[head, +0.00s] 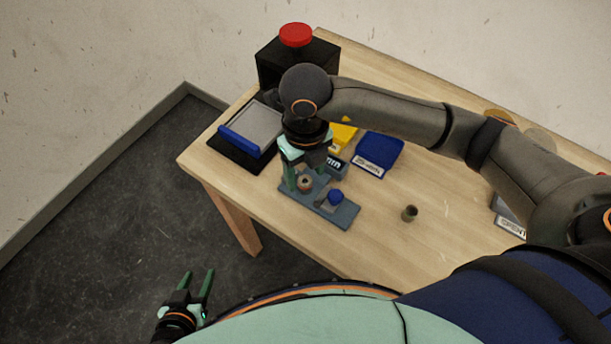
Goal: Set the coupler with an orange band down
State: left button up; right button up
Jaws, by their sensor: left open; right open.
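A small round part with an orange-brown top (305,184), likely the coupler with an orange band, stands on a blue-grey fixture plate (343,216) near the table's front edge. My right gripper (307,174) is open and points down just above and around this part. One green finger is to its left; the contact cannot be made out. My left gripper (196,290) is open and empty, low over the floor off the table's front left.
A blue-capped part (335,197) sits on the same plate. A dark cylinder (410,213) stands alone to the right. Behind are a blue bin (379,152), a yellow bin (342,135), a grey tray with blue front (250,128) and a black box with red button (296,36).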

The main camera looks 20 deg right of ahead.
aim_at(306, 181)
notch_tip(306, 181, up, 9)
dwell(0.3)
